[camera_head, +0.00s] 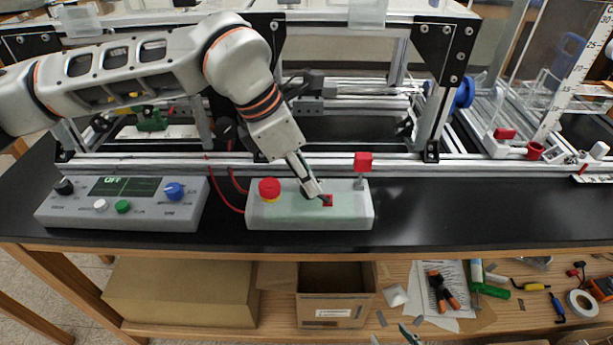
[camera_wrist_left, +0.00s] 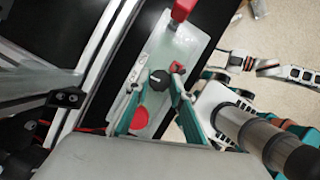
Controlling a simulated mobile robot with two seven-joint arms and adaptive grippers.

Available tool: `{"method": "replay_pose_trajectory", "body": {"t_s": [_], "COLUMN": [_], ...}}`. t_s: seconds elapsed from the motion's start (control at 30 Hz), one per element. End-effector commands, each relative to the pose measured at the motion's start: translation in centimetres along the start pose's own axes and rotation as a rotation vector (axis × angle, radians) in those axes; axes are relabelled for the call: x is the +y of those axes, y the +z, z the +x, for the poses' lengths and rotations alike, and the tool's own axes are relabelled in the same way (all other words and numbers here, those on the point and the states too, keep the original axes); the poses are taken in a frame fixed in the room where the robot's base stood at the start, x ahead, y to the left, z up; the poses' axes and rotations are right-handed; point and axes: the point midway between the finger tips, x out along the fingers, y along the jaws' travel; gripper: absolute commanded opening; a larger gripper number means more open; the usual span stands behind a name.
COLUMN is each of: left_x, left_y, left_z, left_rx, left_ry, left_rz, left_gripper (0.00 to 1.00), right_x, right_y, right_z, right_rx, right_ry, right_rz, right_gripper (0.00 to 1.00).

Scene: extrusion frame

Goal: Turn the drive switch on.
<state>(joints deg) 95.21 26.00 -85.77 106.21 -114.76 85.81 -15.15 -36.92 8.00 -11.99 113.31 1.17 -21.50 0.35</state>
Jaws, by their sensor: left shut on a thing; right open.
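The grey-green switch box (camera_head: 350,214) stands at the bench's front. A black knob with a white mark (camera_wrist_left: 158,78), which I take for the drive switch, is on its top. My left gripper (camera_head: 316,197) points down at the box. In the left wrist view its two teal fingers are on either side of the knob, shut on it. The head view hides most of the knob behind the fingers. A small red square (camera_head: 328,201) shows beside the fingertips. My right gripper (camera_head: 409,336) shows only its tip at the bottom edge, below the bench, away from the box.
A red mushroom button on a yellow ring (camera_head: 269,188) and a red block on a post (camera_head: 363,162) flank the gripper. A control panel (camera_head: 185,212) to the left displays OFF. The extrusion frame (camera_head: 440,100) rises behind. The black bench right of the box is clear.

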Motion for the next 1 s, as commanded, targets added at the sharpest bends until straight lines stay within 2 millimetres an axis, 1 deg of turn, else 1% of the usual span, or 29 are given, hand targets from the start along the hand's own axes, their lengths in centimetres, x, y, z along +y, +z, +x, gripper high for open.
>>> {"method": "replay_pose_trajectory", "body": {"t_s": [0.6, 0.8, 1.0], "left_x": [0.48, 0.55, 0.54], "left_y": [0.20, 0.25, 0.24], "left_z": [-0.11, -0.07, 0.01], "left_rx": [0.001, 0.001, 0.002], "left_ry": [-0.216, -0.270, -0.307], "left_rz": [0.524, 0.656, 0.745], "left_gripper": [0.01, 0.01, 0.01], "right_x": [0.04, -0.13, -0.22], "right_y": [-0.60, -0.45, -0.21], "right_z": [-0.28, -0.40, -0.48], "right_rx": [0.005, 0.000, -0.006], "right_ry": [-0.001, -0.004, -0.006], "right_rz": [0.006, 0.008, 0.009], "right_gripper": [0.45, 0.45, 0.45]}}
